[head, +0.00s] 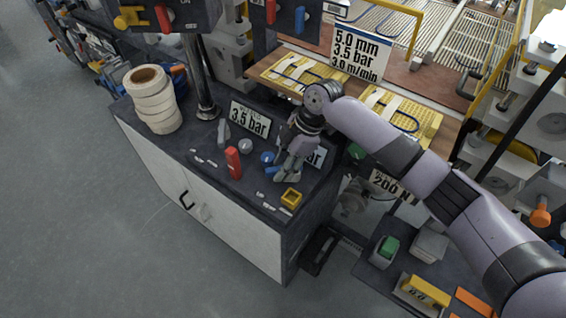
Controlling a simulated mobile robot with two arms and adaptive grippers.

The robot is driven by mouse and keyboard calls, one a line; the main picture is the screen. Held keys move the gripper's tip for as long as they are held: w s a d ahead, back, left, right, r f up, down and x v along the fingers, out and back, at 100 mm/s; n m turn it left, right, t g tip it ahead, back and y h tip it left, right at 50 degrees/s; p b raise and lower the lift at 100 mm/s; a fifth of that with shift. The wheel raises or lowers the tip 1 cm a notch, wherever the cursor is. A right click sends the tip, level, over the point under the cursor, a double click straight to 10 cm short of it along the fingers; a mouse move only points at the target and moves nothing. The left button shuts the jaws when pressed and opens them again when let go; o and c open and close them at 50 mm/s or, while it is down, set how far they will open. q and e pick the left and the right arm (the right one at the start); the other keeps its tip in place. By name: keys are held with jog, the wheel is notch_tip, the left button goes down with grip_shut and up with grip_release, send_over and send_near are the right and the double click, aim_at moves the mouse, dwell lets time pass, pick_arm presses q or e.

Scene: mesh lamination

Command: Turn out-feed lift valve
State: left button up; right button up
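My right gripper (287,176) points down over the dark top of a cabinet (184,152), close to a blue knob (267,157) and a yellow square part (291,198). Whether its fingers are open or touch anything is unclear. A red upright lever (233,162) and a grey lever (222,133) stand to its left on the same top. No readable label names the out-feed lift valve, so I cannot tell which control it is. My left gripper is out of view.
A stack of white rolls (153,106) stands at the cabinet's left end beside a metal post (203,85). A "3.5 bar" sign (249,120) stands behind the levers. Panels with coloured levers (299,19) are at the top. Grey floor (70,220) is clear at left.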

jog(key=shift+s, duration=0.1)
jog(key=shift+c, duration=0.5)
grip_shut()
dwell(0.3)
